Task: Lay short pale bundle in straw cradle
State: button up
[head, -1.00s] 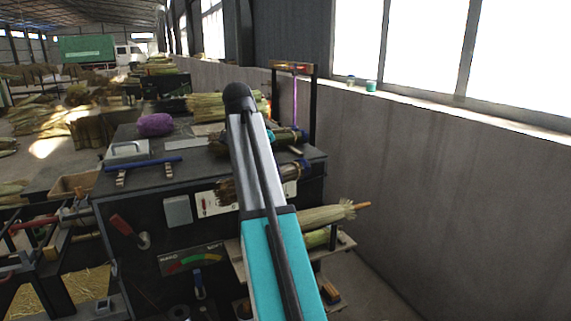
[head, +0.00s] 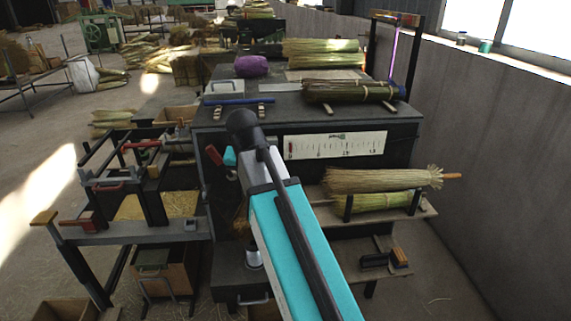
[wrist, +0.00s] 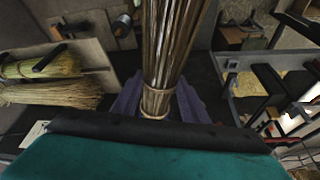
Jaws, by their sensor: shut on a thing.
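My gripper (wrist: 158,106) is shut on a brown straw bundle (wrist: 172,45) in the wrist view. Twine ties the bundle between the purple jaws, and its stalks run up out of the picture. In the head view my arm hides the gripper and most of this bundle. A short pale greenish bundle (head: 384,202) lies between black posts on the right side shelf; it also shows in the wrist view (wrist: 42,67). I cannot tell for sure which holder is the straw cradle; the black posts (head: 414,202) on that shelf hold straw.
A pale broom (head: 375,180) lies above the shelf bundle. Dark bundles (head: 350,91), pale bundles (head: 322,52), a purple roll (head: 251,66) and a blue bar (head: 238,100) lie on the bench top. A black frame (head: 110,165) stands left. A wall bounds the right.

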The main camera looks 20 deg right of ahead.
jog(key=a+f+n+t+y, duration=0.1)
jog(key=a+f+n+y, duration=0.1)
jog(key=a+n, duration=0.4)
jog(key=shift+s+a+f, duration=0.15)
jog(key=shift+s+f, duration=0.05)
jog(key=shift+f, duration=0.05)
jog(key=shift+a, duration=0.15)
